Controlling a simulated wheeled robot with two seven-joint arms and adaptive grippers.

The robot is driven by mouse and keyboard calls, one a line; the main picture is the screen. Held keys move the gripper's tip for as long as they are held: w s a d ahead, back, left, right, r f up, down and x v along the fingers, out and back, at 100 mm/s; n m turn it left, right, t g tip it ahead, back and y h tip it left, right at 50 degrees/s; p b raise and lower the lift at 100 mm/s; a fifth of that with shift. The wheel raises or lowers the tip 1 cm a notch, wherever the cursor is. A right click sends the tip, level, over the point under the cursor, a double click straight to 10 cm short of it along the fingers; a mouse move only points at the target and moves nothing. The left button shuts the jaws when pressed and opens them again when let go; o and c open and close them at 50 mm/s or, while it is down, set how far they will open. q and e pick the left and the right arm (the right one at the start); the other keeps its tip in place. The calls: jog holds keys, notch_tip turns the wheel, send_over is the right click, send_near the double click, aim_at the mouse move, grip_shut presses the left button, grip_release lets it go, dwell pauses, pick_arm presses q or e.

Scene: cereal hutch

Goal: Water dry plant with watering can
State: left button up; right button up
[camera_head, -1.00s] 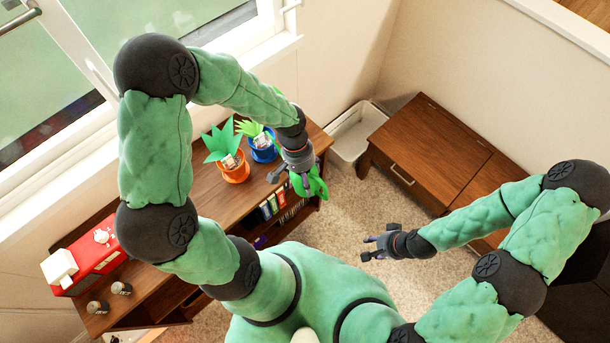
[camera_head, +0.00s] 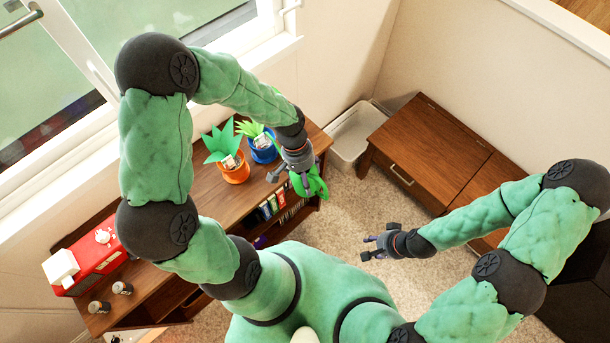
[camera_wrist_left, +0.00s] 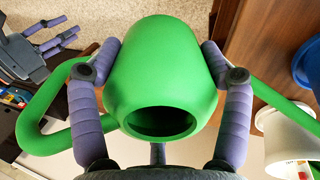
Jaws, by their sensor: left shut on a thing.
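My left gripper (camera_head: 297,168) is shut on a green watering can (camera_head: 314,183), held near the shelf's front right edge. In the left wrist view the can (camera_wrist_left: 160,65) sits between both fingers, its round opening facing the camera, its handle loop on the left and its spout on the right. A plant in an orange pot (camera_head: 235,175) and a plant in a blue pot (camera_head: 264,154) stand on the shelf, left of the can. I cannot tell which is dry. My right gripper (camera_head: 371,248) is open and empty, right of and below the can.
The wooden shelf (camera_head: 240,203) runs along the window wall, with books below. A red machine (camera_head: 95,257) and two small jars (camera_head: 122,288) stand at its left end. A pale bin (camera_head: 348,150) and a wooden cabinet (camera_head: 428,140) are to the right. Carpet between is clear.

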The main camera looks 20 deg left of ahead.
pick_arm(q)
jog(key=shift+r+h+p, duration=0.3)
jog(key=shift+r+p, duration=0.4)
jog(key=shift+p, duration=0.25)
dwell(1.8)
jog(key=shift+d+r+g+h+p, duration=0.1)
jog(key=shift+r+g+h+p, duration=0.4)
jog(key=shift+r+p, duration=0.45)
dwell(4.3)
